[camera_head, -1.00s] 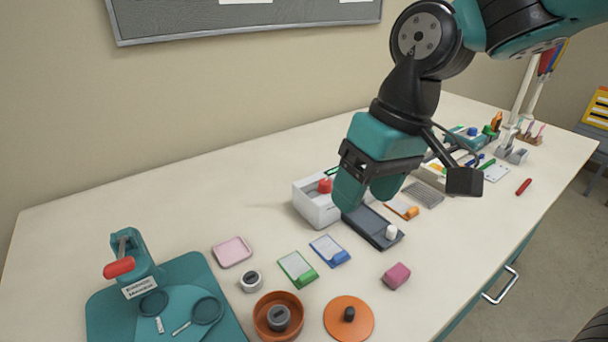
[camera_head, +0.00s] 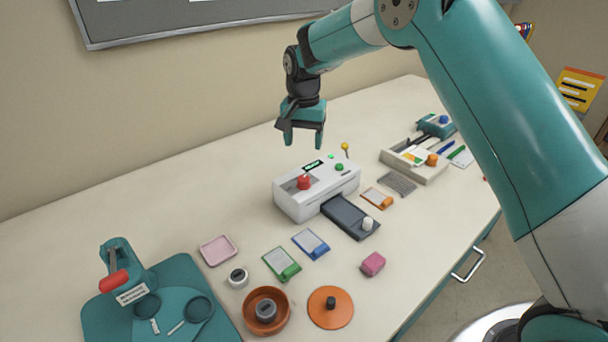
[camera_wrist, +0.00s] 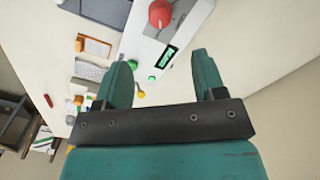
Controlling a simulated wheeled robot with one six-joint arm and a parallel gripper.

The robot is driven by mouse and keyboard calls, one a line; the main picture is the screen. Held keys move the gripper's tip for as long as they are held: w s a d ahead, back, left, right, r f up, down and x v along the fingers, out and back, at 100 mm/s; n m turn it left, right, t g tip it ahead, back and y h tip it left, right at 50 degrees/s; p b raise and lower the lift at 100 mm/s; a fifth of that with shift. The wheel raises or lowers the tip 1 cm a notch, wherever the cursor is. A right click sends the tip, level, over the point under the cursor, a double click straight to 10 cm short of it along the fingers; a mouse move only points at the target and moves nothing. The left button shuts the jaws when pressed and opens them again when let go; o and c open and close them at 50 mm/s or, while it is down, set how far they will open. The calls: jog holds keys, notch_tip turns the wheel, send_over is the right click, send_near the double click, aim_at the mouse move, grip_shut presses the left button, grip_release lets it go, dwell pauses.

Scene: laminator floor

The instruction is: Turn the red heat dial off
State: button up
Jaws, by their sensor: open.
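The red heat dial (camera_head: 304,182) sits on top of the white laminator (camera_head: 318,197), at its left end. Next to it on the top are a dark display (camera_head: 313,165) with green digits and a green button (camera_head: 339,167). My gripper (camera_head: 304,146) is open and empty, pointing down above and behind the laminator, apart from the dial. In the wrist view the red dial (camera_wrist: 160,13) is at the top edge, beyond the two spread fingers (camera_wrist: 162,75). I cannot read which setting the dial is at.
A yellow-knobbed lever (camera_head: 345,147) stands at the laminator's back right. A dark tray (camera_head: 350,217) with a white knob extends from its front. Badge cards, a pink block (camera_head: 373,263), an orange bowl (camera_head: 266,312) and a teal badge maker (camera_head: 122,280) lie in front and left. The table's back left is clear.

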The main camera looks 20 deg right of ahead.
aim_at(304, 178)
notch_tip(304, 178, down, 12)
jog(key=shift+r+p, duration=0.2)
jog(key=shift+p, duration=0.95)
jog(key=c, duration=0.9)
jog(key=n+b, duration=0.1)
jog(key=n, duration=0.1)
jog(key=shift+n+b, duration=0.3)
jog(key=shift+n, duration=0.1)
jog(key=shift+n+b, duration=0.65)
jog(key=shift+n, duration=1.25)
